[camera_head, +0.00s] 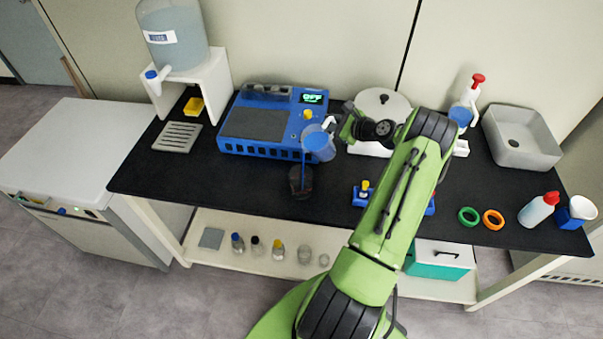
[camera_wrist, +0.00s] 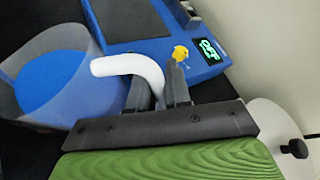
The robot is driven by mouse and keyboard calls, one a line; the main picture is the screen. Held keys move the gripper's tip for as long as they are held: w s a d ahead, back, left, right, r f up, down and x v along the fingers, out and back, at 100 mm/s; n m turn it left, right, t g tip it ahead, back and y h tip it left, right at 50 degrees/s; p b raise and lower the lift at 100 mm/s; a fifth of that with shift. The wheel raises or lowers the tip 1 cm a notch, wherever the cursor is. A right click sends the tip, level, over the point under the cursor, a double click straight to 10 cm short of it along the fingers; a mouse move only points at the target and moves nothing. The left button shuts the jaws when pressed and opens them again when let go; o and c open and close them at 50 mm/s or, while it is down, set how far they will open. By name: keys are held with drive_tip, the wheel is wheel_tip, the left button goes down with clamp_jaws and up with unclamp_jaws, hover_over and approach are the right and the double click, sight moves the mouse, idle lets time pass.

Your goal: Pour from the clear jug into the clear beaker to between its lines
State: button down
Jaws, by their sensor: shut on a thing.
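The clear jug (camera_head: 319,146) holds blue liquid and is tilted to the left above the bench. My gripper (camera_head: 338,122) is shut on its white handle (camera_wrist: 128,67). In the wrist view the jug body (camera_wrist: 62,98) fills the left side, with blue liquid inside. A thin blue streak (camera_head: 302,160) runs down from the jug's lip towards the clear beaker (camera_head: 300,184). The beaker stands upright on the black bench, below and left of the jug, and looks dark against it. Its lines and liquid level are too small to tell.
A blue machine (camera_head: 262,122) with a lit display stands just behind the jug. A round white-lidded vessel (camera_head: 383,101) stands behind my arm. The bench left of the beaker is clear.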

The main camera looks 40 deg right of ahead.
sight(325, 124)
drive_tip(key=shift+a+r+n+h+b, duration=0.3)
drive_tip(key=shift+a+n+b, duration=0.3)
drive_tip(key=shift+a+b, duration=0.25)
idle(2.0)
drive_tip(key=shift+s+a+r+n+t+h+b, duration=0.1)
drive_tip(key=shift+a+r+n+t+h+b, duration=0.2)
drive_tip(key=shift+b, duration=0.65)
drive_tip(key=shift+s+a+r+n+h+b, duration=0.1)
drive_tip(key=shift+a+n+h+b, duration=0.25)
drive_tip(key=shift+b, duration=0.55)
idle(3.3)
